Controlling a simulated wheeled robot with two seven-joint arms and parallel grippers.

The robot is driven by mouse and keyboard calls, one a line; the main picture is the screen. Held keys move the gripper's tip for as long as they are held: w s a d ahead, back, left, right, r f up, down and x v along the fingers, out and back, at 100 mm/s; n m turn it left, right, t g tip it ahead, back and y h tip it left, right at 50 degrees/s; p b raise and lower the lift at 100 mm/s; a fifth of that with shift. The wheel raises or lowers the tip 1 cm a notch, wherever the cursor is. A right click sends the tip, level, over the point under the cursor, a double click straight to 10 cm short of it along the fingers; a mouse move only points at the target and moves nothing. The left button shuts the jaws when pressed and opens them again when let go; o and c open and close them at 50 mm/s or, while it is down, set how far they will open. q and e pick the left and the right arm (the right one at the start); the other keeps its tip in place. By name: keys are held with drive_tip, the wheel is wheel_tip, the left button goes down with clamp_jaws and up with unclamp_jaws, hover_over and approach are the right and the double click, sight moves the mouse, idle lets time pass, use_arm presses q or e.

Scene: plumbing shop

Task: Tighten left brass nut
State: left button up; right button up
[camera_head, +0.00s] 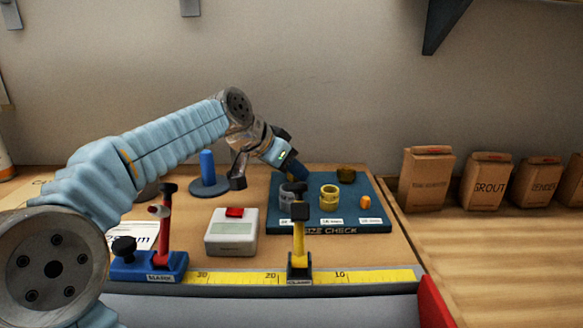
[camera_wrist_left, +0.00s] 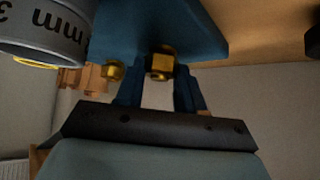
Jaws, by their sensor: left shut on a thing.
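My left gripper (camera_head: 287,166) reaches in from the left and points down at the back left of the blue size-check board (camera_head: 313,230). In the left wrist view its two blue fingers (camera_wrist_left: 158,82) are shut on a brass nut (camera_wrist_left: 160,63), which shows between their tips. The head view hides this nut behind the gripper and the parts in front. A second, smaller brass piece (camera_wrist_left: 112,71) shows left of the fingers in the wrist view. A dark brass fitting (camera_head: 346,174) stands at the back right of the board. My right gripper is out of view.
A grey ring (camera_head: 287,198), a yellow ring (camera_head: 329,197) and an orange piece (camera_head: 365,202) stand on the board. A yellow-handled clamp (camera_head: 299,245), a red-handled clamp (camera_head: 165,235) and a white box (camera_head: 231,238) stand in front or left. Several paper bags (camera_head: 427,178) stand right.

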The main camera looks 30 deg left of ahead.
use_arm(q)
drive_tip(key=shift+f+m+h, duration=0.1)
drive_tip(key=shift+m+h, duration=0.2)
drive_tip(key=shift+m, duration=0.1)
drive_tip(key=shift+a+m+g+h+b, duration=0.1)
drive_tip(key=shift+m+g+h+b, duration=0.35)
drive_tip(key=shift+m, duration=0.35)
drive_tip(key=o, duration=1)
drive_tip(key=shift+o, duration=0.2)
drive_tip(key=v, duration=1.4)
drive_tip(key=shift+p, duration=0.3)
